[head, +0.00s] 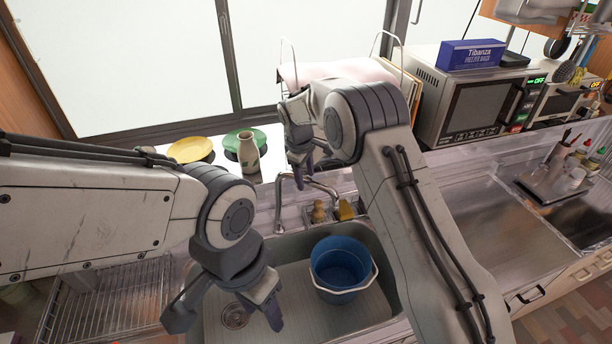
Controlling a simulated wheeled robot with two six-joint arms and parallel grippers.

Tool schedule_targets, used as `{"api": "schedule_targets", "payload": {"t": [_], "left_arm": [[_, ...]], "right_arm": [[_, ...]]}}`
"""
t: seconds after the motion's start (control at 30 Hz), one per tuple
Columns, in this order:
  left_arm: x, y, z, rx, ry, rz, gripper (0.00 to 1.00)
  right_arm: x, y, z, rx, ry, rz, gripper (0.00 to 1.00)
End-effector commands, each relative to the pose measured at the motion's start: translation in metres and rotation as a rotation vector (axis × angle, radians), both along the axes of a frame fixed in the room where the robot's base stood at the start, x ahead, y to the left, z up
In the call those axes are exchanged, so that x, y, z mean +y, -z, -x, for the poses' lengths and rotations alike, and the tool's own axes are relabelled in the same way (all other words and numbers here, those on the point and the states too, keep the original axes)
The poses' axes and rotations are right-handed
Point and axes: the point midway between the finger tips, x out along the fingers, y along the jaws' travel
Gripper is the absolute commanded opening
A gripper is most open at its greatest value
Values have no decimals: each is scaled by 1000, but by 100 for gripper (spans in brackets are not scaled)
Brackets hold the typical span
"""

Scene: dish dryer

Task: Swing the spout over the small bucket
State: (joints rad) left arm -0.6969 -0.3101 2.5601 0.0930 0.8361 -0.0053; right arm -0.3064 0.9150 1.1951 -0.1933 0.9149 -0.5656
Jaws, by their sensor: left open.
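The chrome spout (322,187) belongs to the tap at the back edge of the sink (290,246). It reaches to the right, behind and above the bucket. The small blue bucket (341,264) stands upright in the sink, right of the drain, with its pale handle lowered at the front. My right gripper (303,176) points down close to the spout. I cannot tell whether it touches the spout, or whether its fingers are apart. My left gripper (224,318) is open and empty over the left part of the sink, left of the bucket.
A small bottle (318,211) and a yellow item (346,210) stand behind the bucket. A vase (248,153) and yellow (191,149) and green (244,139) plates are on the back ledge. A wire rack (105,305) lies left of the sink.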

Motion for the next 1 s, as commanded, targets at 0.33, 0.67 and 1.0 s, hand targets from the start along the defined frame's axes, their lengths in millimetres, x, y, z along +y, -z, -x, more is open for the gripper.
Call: {"api": "schedule_targets", "payload": {"t": [0.33, 0.67, 1.0], "left_arm": [[0, 16, 0, 0, -2, 0, 50], [0, 32, 0, 0, -5, 0, 50], [0, 33, 0, 1, -6, 0, 50]], "right_arm": [[3, -28, 5, -5, -1, -2, 58], [10, -88, 14, -3, -1, -1, 58], [11, -103, 17, 0, 0, 0, 58]]}}
